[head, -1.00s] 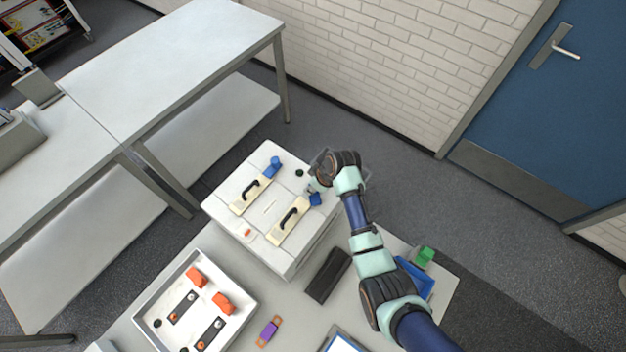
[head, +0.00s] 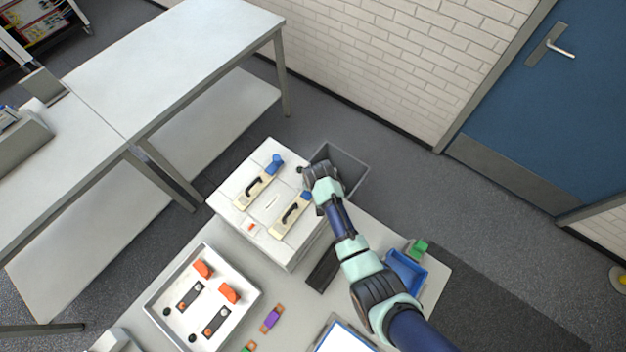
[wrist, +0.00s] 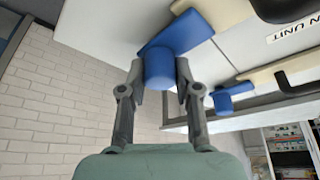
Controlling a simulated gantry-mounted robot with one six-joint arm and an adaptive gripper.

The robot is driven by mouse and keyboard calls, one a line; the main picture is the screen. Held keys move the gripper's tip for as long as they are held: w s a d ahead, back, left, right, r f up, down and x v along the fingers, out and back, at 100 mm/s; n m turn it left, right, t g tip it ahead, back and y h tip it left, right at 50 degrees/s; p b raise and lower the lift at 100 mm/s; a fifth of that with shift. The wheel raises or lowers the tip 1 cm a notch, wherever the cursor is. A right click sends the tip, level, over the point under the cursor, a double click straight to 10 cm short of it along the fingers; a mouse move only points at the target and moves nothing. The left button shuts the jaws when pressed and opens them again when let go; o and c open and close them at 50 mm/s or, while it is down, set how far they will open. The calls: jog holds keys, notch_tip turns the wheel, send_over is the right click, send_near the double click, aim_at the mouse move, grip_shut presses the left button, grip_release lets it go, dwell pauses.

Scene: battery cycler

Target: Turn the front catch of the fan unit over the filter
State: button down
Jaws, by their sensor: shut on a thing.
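The fan unit (head: 284,240) is a white box on the table with two cream filter bars, each with a black handle. In the head view, one bar (head: 284,227) is nearer, the other (head: 248,191) farther left. A blue catch (head: 306,195) sits at the nearer bar's far end, partly hidden by my gripper (head: 308,186). In the wrist view, my gripper (wrist: 160,76) is shut on this catch's round knob (wrist: 171,67); its flat blue arm (wrist: 182,32) reaches the cream bar's end (wrist: 220,12). A second blue catch (head: 275,162) stands at the farther bar's end.
A grey open bin (head: 350,168) is behind the fan unit. A white tray (head: 158,306) with orange and black parts is in front. A dark block (head: 322,270), a blue bin (head: 408,272) and a purple piece (head: 271,318) are nearby. My arm crosses the table's right side.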

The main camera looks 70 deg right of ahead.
jog(key=shift+m, duration=0.3)
dwell(0.4)
jog(key=c, duration=0.8)
grip_release()
jog(key=v, duration=1.2)
jog(key=shift+w, duration=0.1)
jog(key=shift+w+r, duration=0.1)
